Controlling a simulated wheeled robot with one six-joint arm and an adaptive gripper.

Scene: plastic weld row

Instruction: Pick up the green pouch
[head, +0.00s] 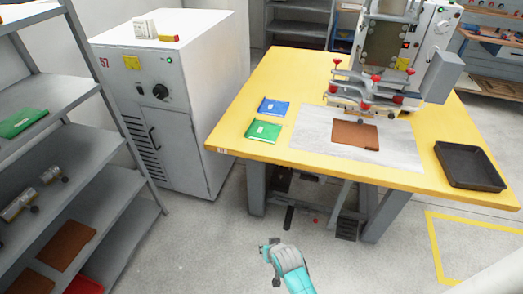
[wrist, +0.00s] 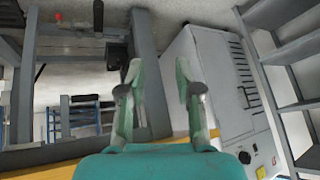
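A green pouch (head: 264,131) with a small white label lies flat near the left front edge of the yellow table (head: 233,128), in the head view. A blue pouch (head: 274,107) lies just behind it. Another flat green item (head: 23,122) lies on the left shelf. My gripper (head: 268,248) is low in front of the table, over the floor and apart from the pouch. In the wrist view, its fingers (wrist: 158,78) are spread with nothing between them. The green pouch does not show in the wrist view.
A white cabinet (head: 192,88) stands left of the table. A grey shelf rack (head: 100,125) is at far left. A welding machine (head: 420,50), brown sheet (head: 355,134) and black tray (head: 469,167) are on the table. Floor in front is clear.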

